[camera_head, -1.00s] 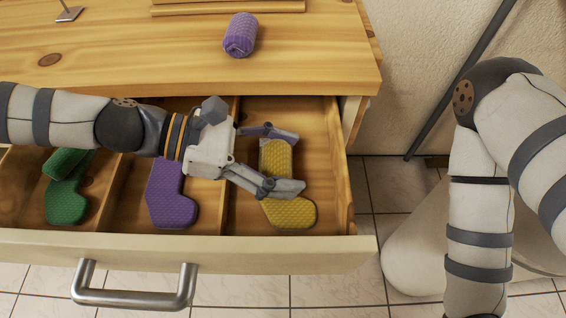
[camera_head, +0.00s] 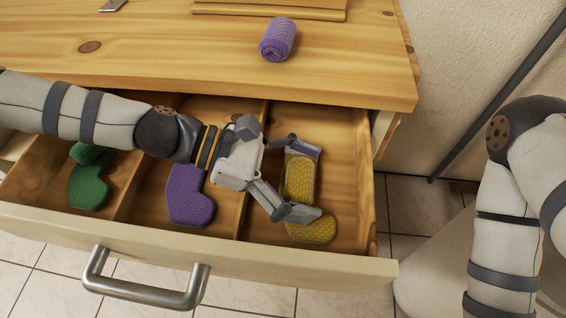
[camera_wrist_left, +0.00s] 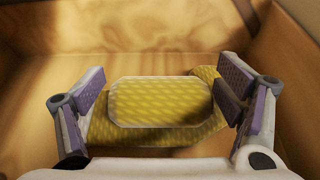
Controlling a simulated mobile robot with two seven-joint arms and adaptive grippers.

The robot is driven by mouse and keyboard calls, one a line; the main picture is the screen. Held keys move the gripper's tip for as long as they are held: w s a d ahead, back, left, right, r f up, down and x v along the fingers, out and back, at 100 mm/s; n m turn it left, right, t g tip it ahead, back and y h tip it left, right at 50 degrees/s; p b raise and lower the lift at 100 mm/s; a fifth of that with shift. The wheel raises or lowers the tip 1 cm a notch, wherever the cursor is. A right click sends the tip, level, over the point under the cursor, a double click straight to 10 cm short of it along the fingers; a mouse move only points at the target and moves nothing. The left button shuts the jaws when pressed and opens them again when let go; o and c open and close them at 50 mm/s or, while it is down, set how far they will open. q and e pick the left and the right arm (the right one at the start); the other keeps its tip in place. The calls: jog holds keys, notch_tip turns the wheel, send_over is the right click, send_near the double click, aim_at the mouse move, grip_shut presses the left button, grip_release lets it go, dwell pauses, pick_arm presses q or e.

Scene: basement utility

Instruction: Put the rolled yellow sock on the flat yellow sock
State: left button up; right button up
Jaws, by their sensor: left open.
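The rolled yellow sock (camera_head: 299,182) is in the right compartment of the open drawer. It lies on top of the flat yellow sock (camera_head: 312,231), whose foot end shows toward the drawer front. In the left wrist view the rolled sock (camera_wrist_left: 160,102) rests across the flat sock (camera_wrist_left: 205,136), which sticks out beyond it on both sides. My left gripper (camera_head: 302,181) is open around the rolled sock, one finger on either side. In the wrist view small gaps show between the fingers and the roll. My right gripper is out of view.
A flat purple sock (camera_head: 188,196) lies in the middle compartment and green socks (camera_head: 89,187) in the left one. A rolled purple sock (camera_head: 278,40) lies on the wooden top (camera_head: 180,50). Wooden dividers and the drawer front (camera_head: 230,259) with its handle (camera_head: 145,293) enclose the compartments.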

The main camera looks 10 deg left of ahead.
pick_arm(q)
jog(key=shift+r, duration=0.2)
jog(key=p+v, duration=0.2)
jog(key=v, duration=0.9)
jog(key=shift+a+r, duration=0.2)
jog(key=shift+r, duration=0.05)
jog(key=shift+a, duration=0.3)
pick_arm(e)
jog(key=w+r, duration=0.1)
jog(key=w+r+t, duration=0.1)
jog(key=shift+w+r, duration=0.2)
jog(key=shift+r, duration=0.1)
